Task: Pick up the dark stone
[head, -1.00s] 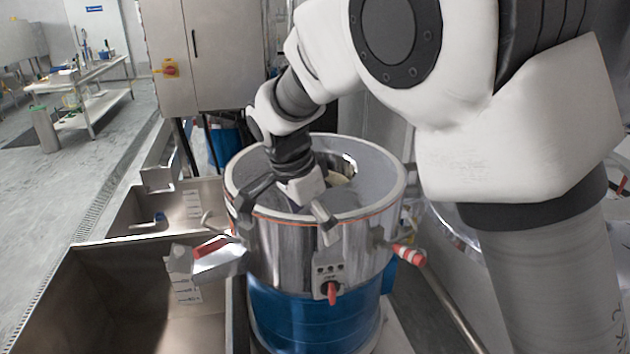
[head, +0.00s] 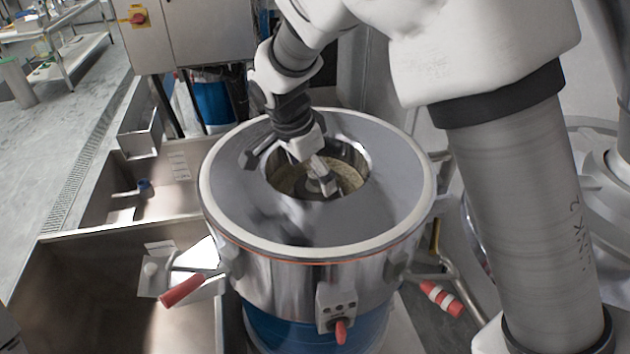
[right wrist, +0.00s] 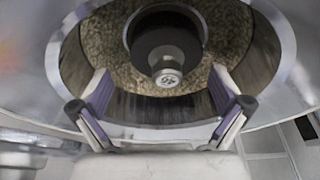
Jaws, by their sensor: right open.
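The steel grinder drum (head: 225,225) stands in the middle of the head view, with a round opening in its top. In the right wrist view, the opening shows a brown speckled stone surface (right wrist: 228,40) around a dark centre with a metal knob (right wrist: 167,77). I cannot make out a separate dark stone. My right gripper (head: 288,163) is over the opening, pointing down, its fingers spread with nothing between them. The wrist view shows its purple-lined fingers (right wrist: 160,95) on either side of the near part of the opening. My left gripper is not in view.
A red-tipped handle (head: 182,290) sticks out at the drum's left and a red-and-white one (head: 441,298) at its right. A steel sink (head: 110,290) lies to the left. A grey cabinet (head: 200,35) stands behind.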

